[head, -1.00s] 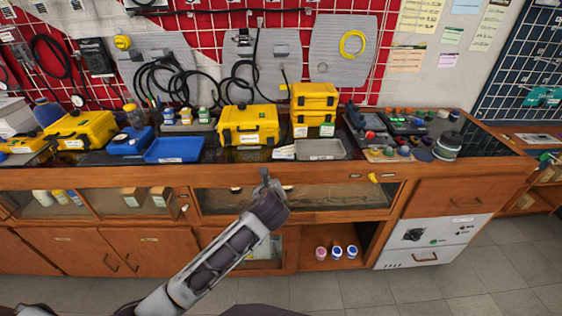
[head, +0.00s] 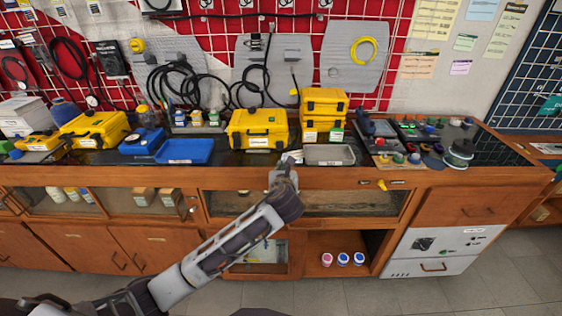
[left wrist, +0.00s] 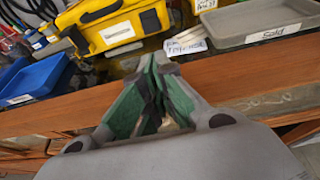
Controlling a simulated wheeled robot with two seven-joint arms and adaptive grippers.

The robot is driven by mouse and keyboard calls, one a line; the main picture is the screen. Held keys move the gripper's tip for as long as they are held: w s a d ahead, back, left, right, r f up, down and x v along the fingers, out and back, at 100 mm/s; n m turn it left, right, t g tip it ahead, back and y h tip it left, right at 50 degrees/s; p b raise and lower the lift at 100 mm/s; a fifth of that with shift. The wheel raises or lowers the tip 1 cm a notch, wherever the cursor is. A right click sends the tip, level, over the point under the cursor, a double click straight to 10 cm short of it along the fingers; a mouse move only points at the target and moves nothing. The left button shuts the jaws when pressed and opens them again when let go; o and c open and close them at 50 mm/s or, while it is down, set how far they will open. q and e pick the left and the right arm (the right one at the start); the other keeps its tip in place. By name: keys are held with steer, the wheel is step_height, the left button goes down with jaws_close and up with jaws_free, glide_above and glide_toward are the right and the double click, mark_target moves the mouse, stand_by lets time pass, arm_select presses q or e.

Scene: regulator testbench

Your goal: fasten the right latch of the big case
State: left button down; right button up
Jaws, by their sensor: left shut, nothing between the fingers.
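The big yellow case (head: 258,130) stands closed on the bench, left of the grey tray. It also shows in the left wrist view (left wrist: 95,32), with a white label and dark latches on its front; the right latch (left wrist: 150,20) is near its right end. I cannot tell whether that latch is fastened. My left gripper (head: 284,162) is shut and empty in front of the bench edge, below and right of the case and apart from it. Its green-lined fingers (left wrist: 160,72) point toward the bench in the left wrist view. My right gripper is not in view.
A grey tray (head: 329,162) and white labelled packets (head: 293,156) lie right of the case. A blue tray (head: 184,158) lies to its left. Smaller yellow cases (head: 323,104) are stacked behind right. The wooden bench edge (head: 360,174) runs below my gripper.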

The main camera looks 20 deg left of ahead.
mark_target(280, 145)
arm_select(q)
steer(key=shift+w+f, duration=0.1)
steer(key=shift+w, duration=0.05)
steer(key=b+x, duration=0.1)
steer(key=x, duration=0.7)
steer(key=shift+x, duration=0.8)
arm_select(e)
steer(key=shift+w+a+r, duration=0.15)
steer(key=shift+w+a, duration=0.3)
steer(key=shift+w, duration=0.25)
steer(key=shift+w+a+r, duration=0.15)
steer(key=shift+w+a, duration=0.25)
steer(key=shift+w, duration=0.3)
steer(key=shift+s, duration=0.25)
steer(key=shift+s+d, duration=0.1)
